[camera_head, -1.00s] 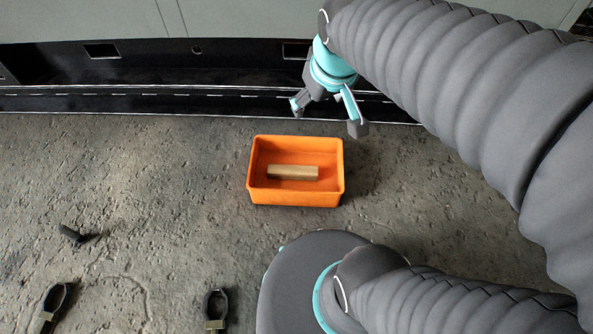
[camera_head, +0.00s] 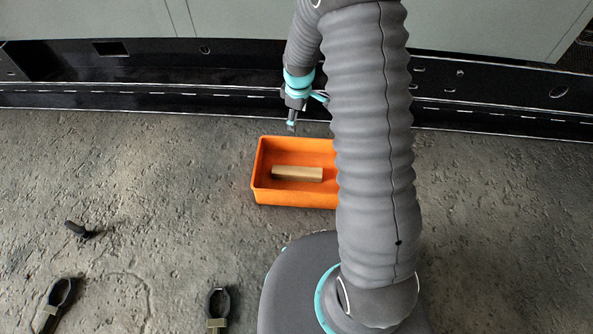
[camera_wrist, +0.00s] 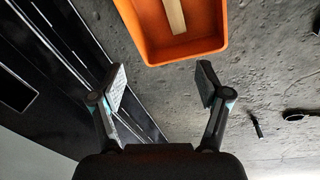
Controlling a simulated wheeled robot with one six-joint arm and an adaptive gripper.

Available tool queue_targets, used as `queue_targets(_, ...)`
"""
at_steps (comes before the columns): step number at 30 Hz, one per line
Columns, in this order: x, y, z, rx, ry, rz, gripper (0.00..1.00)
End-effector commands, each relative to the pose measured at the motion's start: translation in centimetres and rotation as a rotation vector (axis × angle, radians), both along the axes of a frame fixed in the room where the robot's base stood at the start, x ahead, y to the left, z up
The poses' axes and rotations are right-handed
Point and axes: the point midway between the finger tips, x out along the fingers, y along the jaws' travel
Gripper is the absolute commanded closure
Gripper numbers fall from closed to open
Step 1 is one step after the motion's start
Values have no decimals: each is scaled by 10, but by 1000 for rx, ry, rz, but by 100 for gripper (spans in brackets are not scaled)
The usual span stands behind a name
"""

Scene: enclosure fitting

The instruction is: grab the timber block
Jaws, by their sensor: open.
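The timber block (camera_head: 297,174) is a light brown bar lying flat inside an orange bin (camera_head: 262,192). My arm hides the bin's right end in the head view. In the wrist view the block (camera_wrist: 175,16) shows partly at the top edge, inside the orange bin (camera_wrist: 210,25). My gripper (camera_head: 292,126) is above and behind the bin, near the dark rail, apart from the block. In the wrist view its two fingers (camera_wrist: 160,85) are spread wide with nothing between them, and the bin lies beyond them.
A black slotted rail (camera_head: 150,85) and a grey-green panel (camera_head: 90,18) run along the back. Dark straps (camera_head: 217,308) and (camera_head: 58,300) and a small dark part (camera_head: 78,229) lie on the rough floor at left. The floor between them and the bin is clear.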

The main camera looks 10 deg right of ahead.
Motion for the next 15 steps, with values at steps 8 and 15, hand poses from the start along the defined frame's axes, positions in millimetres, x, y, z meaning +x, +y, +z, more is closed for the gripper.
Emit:
queue_targets(8,10,0,-121,-15,83,195,24)
queue_targets(15,6,0,-177,-17,114,287,24)
